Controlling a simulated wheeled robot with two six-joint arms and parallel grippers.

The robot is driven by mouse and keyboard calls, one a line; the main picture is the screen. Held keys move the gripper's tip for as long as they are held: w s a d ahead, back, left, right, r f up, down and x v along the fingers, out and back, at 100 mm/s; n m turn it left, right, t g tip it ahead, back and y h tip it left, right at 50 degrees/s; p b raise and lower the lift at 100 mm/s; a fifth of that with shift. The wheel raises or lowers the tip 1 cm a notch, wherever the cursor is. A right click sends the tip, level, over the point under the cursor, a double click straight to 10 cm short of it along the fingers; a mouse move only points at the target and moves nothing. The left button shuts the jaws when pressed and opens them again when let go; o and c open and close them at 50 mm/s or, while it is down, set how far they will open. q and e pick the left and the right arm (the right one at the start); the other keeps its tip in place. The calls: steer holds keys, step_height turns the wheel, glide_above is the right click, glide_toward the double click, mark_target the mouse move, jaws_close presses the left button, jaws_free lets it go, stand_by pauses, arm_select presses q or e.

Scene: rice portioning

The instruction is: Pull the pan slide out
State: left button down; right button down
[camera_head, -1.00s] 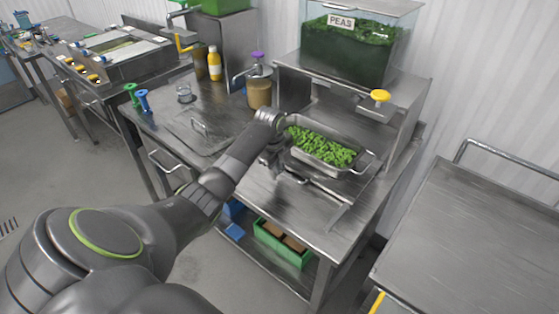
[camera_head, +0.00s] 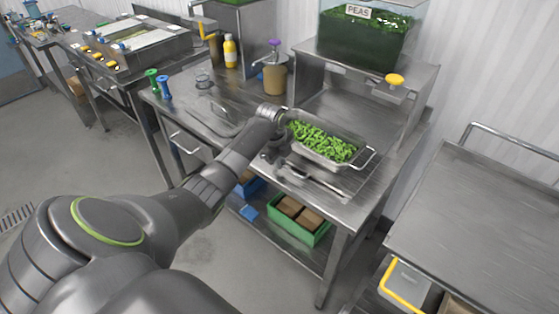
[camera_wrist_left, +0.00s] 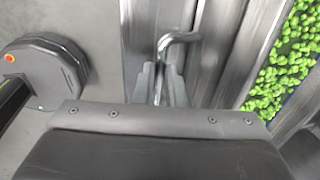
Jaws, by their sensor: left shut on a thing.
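The metal pan (camera_head: 346,163) full of green peas sits on the pan slide (camera_head: 318,182), a low metal frame on the steel counter in front of the pea dispenser. My left gripper (camera_head: 272,156) is at the pan's left front side, partly hidden by its own wrist. In the left wrist view, its fingers (camera_wrist_left: 160,86) are shut on a bent metal handle (camera_wrist_left: 179,38) of the slide. The pan's edge and peas show at the right of that view. My right gripper is not in view.
The pea dispenser (camera_head: 367,36) with a yellow knob (camera_head: 395,80) stands behind the pan. A brown container with a purple-topped pump (camera_head: 275,78) and a yellow bottle (camera_head: 230,50) stand at the back left. A green crate (camera_head: 300,222) is on the lower shelf. A bare cart (camera_head: 490,215) is at right.

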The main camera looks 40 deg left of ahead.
arm_select(q)
steer(key=c, duration=1.5)
jaws_free()
steer(key=s+r, duration=0.1)
steer(key=r, duration=0.4)
steer(key=s+r+b, duration=0.1)
steer(key=r, duration=0.5)
steer(key=s+r, duration=0.1)
steer(key=r, duration=0.5)
steer(key=shift+s+a+r+b, duration=0.1)
steer(key=shift+s+a+b, duration=0.1)
steer(key=shift+b, duration=0.1)
